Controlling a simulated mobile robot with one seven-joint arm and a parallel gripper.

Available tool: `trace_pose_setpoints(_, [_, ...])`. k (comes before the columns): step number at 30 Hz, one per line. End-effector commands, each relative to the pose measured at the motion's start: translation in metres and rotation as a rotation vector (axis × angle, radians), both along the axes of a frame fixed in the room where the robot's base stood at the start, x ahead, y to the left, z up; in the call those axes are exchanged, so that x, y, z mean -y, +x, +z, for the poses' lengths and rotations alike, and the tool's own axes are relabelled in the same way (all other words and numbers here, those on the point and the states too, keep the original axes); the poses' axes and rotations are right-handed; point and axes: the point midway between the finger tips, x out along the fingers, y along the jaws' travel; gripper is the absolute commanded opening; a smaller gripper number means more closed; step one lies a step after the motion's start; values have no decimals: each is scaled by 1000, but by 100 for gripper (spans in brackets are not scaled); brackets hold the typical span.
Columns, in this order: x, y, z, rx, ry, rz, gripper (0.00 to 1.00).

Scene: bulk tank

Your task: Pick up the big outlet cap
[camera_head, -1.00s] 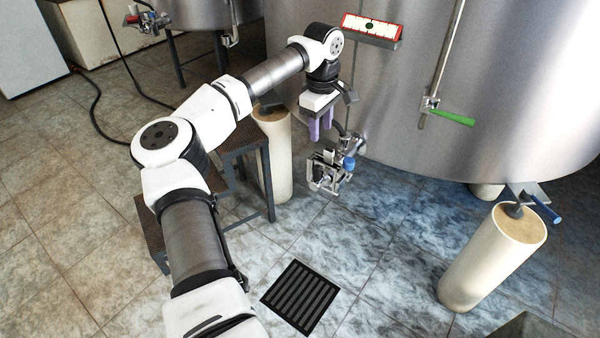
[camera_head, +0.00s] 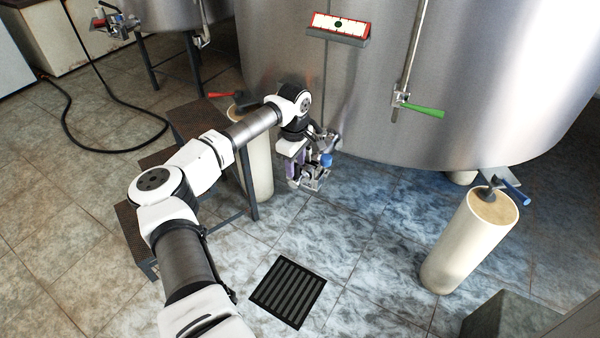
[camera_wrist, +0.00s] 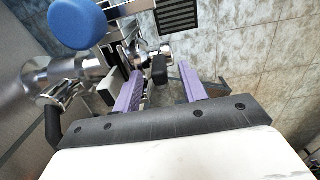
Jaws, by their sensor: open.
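My gripper (camera_head: 291,163) is low beside the metal outlet fitting (camera_head: 316,176) at the foot of the big tank. In the wrist view, the purple fingers of my gripper (camera_wrist: 163,84) are apart, with part of the fitting's metalwork showing beyond and between them. A blue round knob (camera_wrist: 78,24) tops the fitting; it also shows in the head view (camera_head: 326,160). I cannot clearly tell the big outlet cap from the rest of the fitting. The fingers partly hide the fitting, and I cannot tell whether they touch it.
The big steel tank (camera_head: 380,90) rises just behind the outlet. A dark step stand (camera_head: 205,118) and a pale tank leg (camera_head: 257,170) are close to my arm. A floor drain (camera_head: 288,290) lies in front. Tiled floor around the drain is clear.

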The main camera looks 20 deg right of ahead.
Motion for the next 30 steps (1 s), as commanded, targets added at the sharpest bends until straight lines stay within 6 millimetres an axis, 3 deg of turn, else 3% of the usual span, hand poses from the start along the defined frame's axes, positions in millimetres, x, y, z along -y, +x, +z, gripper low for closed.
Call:
trace_pose_setpoints(8, [0,0,-5,0,0,-1,42])
trace_pose_setpoints(18, [0,0,-5,-1,1,-1,0])
trace_pose_setpoints(30, [0,0,-4,1,-1,-1,0])
